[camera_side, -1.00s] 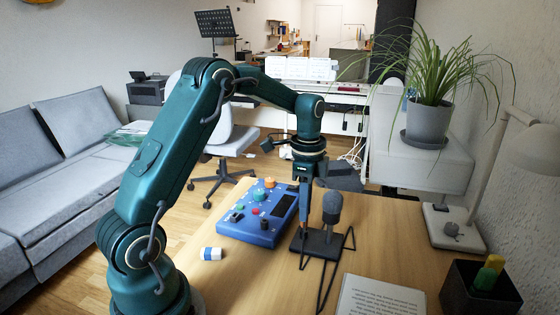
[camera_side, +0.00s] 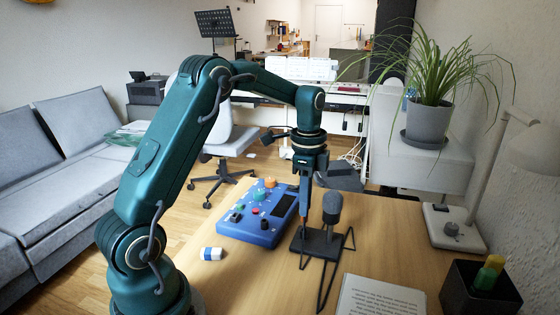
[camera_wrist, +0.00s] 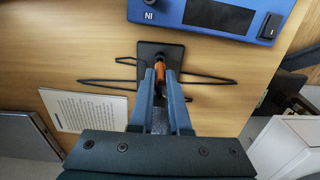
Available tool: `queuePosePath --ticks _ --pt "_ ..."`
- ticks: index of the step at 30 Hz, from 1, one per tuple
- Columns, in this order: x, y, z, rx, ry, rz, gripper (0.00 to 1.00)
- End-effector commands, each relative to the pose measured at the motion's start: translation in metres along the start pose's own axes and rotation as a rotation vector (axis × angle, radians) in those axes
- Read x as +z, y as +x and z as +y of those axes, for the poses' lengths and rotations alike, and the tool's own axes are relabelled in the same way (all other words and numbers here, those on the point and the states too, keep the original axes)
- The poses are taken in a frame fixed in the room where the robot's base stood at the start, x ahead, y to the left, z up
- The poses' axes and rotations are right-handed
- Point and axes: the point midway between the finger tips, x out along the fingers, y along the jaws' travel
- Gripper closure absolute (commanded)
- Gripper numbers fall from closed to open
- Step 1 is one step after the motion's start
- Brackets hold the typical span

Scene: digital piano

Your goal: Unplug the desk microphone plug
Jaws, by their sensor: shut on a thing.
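The desk microphone has a grey foam head (camera_side: 332,203) on a short stem above a flat black base (camera_side: 317,245), which also shows in the wrist view (camera_wrist: 174,51). My gripper (camera_side: 303,221) points down at the left part of the base, beside the microphone head. In the wrist view my gripper (camera_wrist: 160,75) is shut on the orange-and-dark plug (camera_wrist: 159,68), which shows between the fingertips over the base. The fingers hide part of the plug, and I cannot tell whether its tip is still in the socket.
A blue control box (camera_side: 258,216) with knobs and a dark screen lies left of the base. Thin black wire legs or cables (camera_side: 328,273) extend by the base. A printed sheet (camera_side: 380,297) and dark pen cup (camera_side: 480,291) lie to the right.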

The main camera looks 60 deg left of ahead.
Motion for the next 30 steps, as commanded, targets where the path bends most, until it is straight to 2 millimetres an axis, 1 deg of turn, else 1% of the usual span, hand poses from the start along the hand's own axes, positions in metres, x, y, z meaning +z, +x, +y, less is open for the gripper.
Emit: queuePosePath --ticks 5,30 --pt "0.0 -0.002 0.0 -0.001 0.0 0.0 1.0" --pt "0.0 -0.048 -0.001 -0.002 0.0 0.001 1.0"
